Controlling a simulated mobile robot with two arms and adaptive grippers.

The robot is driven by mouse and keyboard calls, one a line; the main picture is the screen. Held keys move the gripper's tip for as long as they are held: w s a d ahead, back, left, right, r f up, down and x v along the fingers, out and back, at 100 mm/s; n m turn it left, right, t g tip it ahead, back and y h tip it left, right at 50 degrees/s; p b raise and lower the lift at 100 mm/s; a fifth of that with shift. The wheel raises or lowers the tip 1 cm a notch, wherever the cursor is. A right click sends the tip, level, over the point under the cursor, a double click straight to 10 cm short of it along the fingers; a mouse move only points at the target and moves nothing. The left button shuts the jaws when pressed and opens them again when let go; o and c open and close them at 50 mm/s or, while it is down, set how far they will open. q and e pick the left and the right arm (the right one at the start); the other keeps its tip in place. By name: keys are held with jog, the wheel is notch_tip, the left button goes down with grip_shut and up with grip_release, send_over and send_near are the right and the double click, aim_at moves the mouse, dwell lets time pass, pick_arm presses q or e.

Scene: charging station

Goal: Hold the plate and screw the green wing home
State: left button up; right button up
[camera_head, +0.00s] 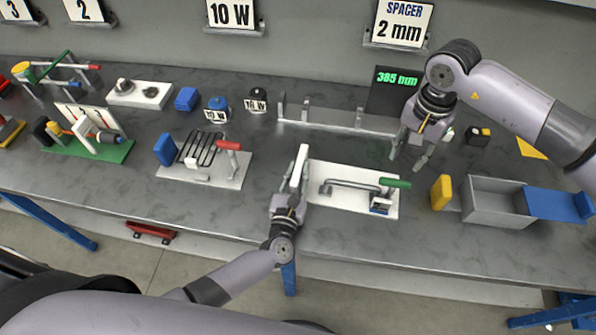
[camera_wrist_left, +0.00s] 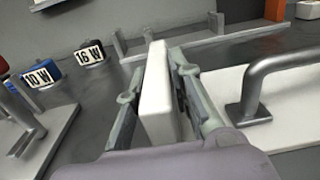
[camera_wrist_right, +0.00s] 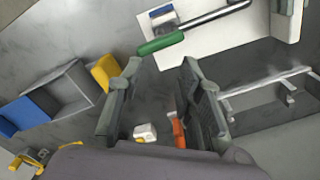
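The white plate (camera_head: 337,212) lies on the bench, with a grey bent bar on it and an upright white wall (camera_head: 298,170) at its left end. The green wing (camera_head: 395,183) is a handle at the plate's right end, above a small blue-and-white block (camera_head: 380,205). The wing also shows in the right wrist view (camera_wrist_right: 160,44). My left gripper (camera_head: 292,190) is shut on the upright wall; the left wrist view shows the white slab (camera_wrist_left: 158,95) between its fingers. My right gripper (camera_head: 408,160) is open and empty, behind the wing and apart from it.
A grey rail with posts (camera_head: 335,122) stands behind the plate. A yellow block (camera_head: 441,192) and a grey bin (camera_head: 495,205) with a blue flap are at the right. A fixture with a red handle (camera_head: 228,146) stands at the left.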

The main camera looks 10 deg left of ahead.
aim_at(396, 181)
pick_arm(q)
grip_shut()
pick_arm(e)
jog(key=shift+o, duration=0.6)
jog(key=o, duration=0.9)
jog(key=n, duration=0.1)
jog(key=r+n, duration=0.1)
jog(key=n, duration=0.2)
jog(key=shift+r+n, duration=0.35)
jog(key=shift+n, duration=0.05)
jog(key=shift+o, duration=1.3)
jog(key=shift+r+n, duration=0.25)
jog(key=shift+n, duration=0.95)
notch_tip(396, 181, down, 12)
jog(key=shift+r, duration=0.1)
jog(key=shift+c, duration=0.3)
jog(key=c, duration=1.1)
